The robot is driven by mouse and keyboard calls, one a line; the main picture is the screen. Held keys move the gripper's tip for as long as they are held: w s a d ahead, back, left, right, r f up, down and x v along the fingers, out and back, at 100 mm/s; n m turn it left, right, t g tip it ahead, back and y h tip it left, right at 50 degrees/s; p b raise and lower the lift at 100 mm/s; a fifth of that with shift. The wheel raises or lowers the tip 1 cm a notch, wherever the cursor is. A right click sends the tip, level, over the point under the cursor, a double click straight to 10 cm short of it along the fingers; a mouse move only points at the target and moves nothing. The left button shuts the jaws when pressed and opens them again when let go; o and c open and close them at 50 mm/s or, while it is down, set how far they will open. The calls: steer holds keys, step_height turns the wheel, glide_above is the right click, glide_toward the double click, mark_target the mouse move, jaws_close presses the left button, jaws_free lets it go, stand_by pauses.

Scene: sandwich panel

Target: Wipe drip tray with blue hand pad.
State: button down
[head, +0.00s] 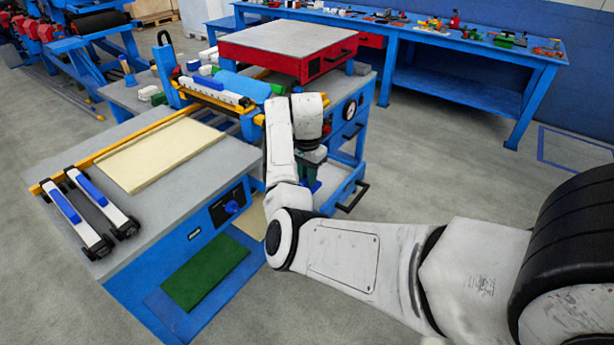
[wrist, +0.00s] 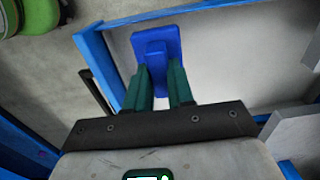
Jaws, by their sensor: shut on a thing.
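My gripper (wrist: 160,72), with dark green fingers, is shut on the grip of the blue hand pad (wrist: 154,36) in the wrist view. The pad's flat blue plate lies beyond the fingertips, over or against a light grey surface (wrist: 225,60), which appears to be the drip tray inside a blue frame. I cannot tell whether the pad touches it. In the head view my gripper (head: 309,174) points down by the blue stand's low grey shelf (head: 338,194).
A grey-topped table (head: 185,200) with a cream panel (head: 160,153) stands at left. A roller unit (head: 235,85) and a red box (head: 290,50) are behind. Black handles (head: 352,197) stick out of the stand. Open floor lies to the right.

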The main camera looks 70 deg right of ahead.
steer(key=shift+r+p, duration=1.35)
steer(key=shift+r, duration=0.4)
